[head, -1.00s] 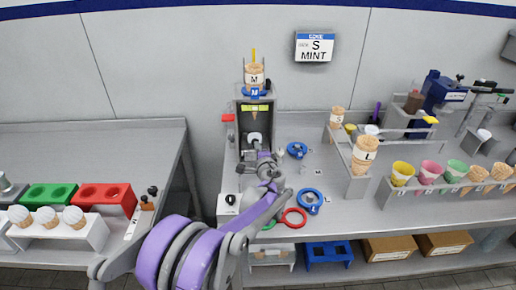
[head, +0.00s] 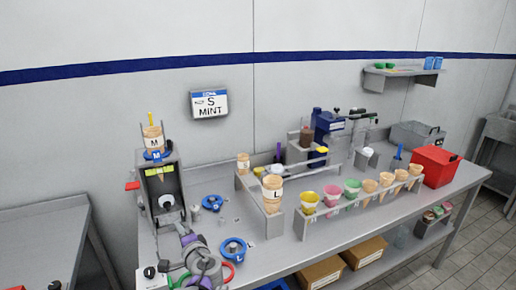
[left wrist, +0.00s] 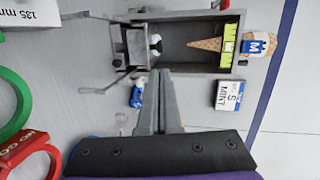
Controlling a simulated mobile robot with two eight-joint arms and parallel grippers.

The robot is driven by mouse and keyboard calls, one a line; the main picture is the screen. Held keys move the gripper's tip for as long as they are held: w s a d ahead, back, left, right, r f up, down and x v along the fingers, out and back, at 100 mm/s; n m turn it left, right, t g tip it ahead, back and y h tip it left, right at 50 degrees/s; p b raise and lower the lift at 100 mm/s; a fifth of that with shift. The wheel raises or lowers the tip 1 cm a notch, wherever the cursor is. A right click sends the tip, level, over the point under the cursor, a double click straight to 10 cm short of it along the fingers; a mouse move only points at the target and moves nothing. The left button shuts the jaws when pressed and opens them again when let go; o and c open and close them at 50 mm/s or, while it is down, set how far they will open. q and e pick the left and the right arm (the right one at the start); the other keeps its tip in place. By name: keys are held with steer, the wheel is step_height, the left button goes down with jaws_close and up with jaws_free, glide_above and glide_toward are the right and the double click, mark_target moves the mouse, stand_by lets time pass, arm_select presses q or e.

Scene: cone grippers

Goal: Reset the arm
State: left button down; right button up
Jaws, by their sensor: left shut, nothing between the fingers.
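My left gripper (head: 184,230) is shut and empty, low in the head view, in front of the grey dispenser (head: 144,205). In the left wrist view its two fingers (left wrist: 159,74) lie together and point toward the dispenser (left wrist: 185,66). A waffle cone marked M (head: 153,138) stands on top of the dispenser in a blue collar; it also shows in the left wrist view (left wrist: 258,44). My right gripper is in neither view.
Blue rings (head: 233,250) lie on the counter to the right of the gripper. A red ring (left wrist: 30,155) and green ring (left wrist: 14,105) are close by. A rack (head: 340,216) holds several cones and cups. A red bin (head: 436,166) stands at the right end. An S MINT sign (head: 209,103) hangs behind.

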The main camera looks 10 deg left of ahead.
arm_select(q)
steer(key=s+d+f+n+g+h+p, duration=0.1)
steer(key=s+d+f+n+g+h, duration=0.1)
steer(key=s, duration=0.8)
steer(key=s+d+f+n+g+h+p, duration=0.2)
steer(key=s+d+n+h, duration=0.2)
steer(key=s+d, duration=0.3)
steer(key=s+d+f+n+g+h+p, duration=0.1)
steer(key=s+d+f+n+g+h, duration=0.1)
steer(key=s, duration=1.2)
steer(key=shift+d+f+n+g+h+p, duration=0.45)
steer(key=shift+d+n+h, duration=0.35)
steer(key=shift+d+h, duration=0.45)
